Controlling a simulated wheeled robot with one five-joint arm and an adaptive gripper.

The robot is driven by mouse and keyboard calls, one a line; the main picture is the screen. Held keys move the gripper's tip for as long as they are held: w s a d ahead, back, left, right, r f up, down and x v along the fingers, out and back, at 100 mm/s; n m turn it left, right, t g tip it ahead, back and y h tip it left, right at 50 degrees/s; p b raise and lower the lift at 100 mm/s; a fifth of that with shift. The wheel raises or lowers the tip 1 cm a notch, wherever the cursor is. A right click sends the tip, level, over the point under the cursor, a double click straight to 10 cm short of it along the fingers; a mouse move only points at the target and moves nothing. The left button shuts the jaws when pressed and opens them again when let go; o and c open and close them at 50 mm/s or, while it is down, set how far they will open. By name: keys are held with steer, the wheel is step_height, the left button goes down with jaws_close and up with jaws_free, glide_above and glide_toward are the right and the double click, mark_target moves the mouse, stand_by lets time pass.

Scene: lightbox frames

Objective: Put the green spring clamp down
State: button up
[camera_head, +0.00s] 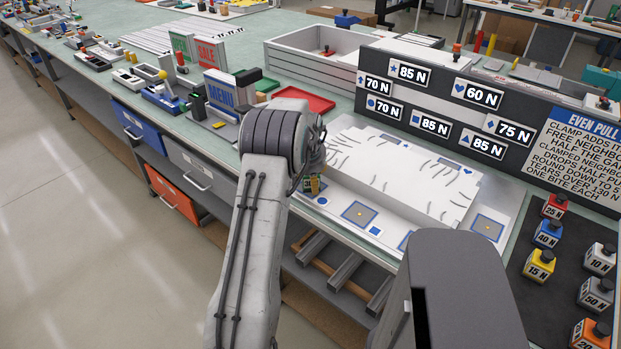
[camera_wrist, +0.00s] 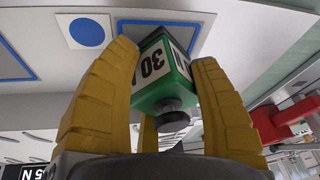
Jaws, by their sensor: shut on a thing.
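The green spring clamp (camera_wrist: 158,80) is a small green block with a white "30 N" label and a black knob. In the wrist view it sits between the yellow fingers of my gripper (camera_wrist: 155,75), which are shut on it. Behind it is a blue-outlined square (camera_wrist: 188,27) on the white board, beside a blue disc (camera_wrist: 87,32). In the head view my gripper (camera_head: 313,185) is at the board's left front corner, and my arm hides much of it. I cannot tell whether the clamp touches the board.
The white board (camera_head: 338,209) bears a white torn-edged sheet (camera_head: 400,170) and more blue-outlined squares (camera_head: 360,213). A dark panel with force labels (camera_head: 480,110) stands behind. Several weight-marked clamps (camera_head: 540,265) stand on a dark mat at right. A red tray (camera_head: 305,101) lies behind my arm.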

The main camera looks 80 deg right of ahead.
steer(key=shift+f, duration=0.15)
steer(key=o, duration=1)
steer(key=shift+c, duration=0.2)
